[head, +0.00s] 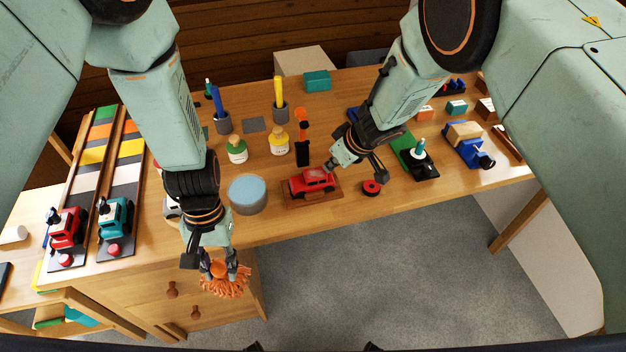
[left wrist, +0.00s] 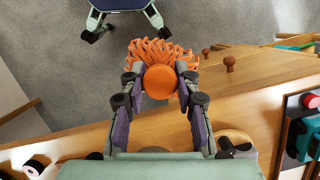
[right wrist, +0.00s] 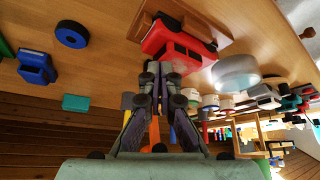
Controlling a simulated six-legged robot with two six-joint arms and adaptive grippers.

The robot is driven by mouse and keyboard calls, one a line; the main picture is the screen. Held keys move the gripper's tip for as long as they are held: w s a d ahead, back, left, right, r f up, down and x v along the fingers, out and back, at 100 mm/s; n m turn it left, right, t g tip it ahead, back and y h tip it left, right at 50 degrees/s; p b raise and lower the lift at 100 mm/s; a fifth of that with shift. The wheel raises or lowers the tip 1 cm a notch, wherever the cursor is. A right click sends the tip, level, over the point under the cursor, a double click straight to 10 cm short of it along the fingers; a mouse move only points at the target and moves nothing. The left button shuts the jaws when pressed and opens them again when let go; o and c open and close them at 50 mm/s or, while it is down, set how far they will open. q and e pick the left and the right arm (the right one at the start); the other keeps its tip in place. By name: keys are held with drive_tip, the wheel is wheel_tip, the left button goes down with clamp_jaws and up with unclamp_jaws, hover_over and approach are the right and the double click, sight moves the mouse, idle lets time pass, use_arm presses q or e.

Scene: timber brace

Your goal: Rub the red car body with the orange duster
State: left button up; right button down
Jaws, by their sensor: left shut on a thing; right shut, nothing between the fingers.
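The red car body (head: 311,181) sits on a brown wooden block (head: 298,199) near the table's front edge. It also shows in the right wrist view (right wrist: 184,47). My left gripper (head: 223,270) is shut on the orange duster (head: 236,287), holding it in front of the table edge, left of and apart from the car. In the left wrist view the duster's round orange knob (left wrist: 160,84) is between the fingers, with its strands beyond. My right gripper (head: 333,167) is shut and empty, its tips close to the car's right end; I cannot tell whether they touch it.
A round blue-topped tin (head: 248,193) stands left of the car, and a red ring (head: 371,188) lies to its right. Bottles (head: 237,149) and pen cups (head: 281,112) stand behind.

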use_arm(q)
drive_tip(key=shift+f, duration=0.25)
use_arm(e)
drive_tip(key=shift+f, duration=0.45)
use_arm(q)
drive_tip(key=shift+r, duration=0.1)
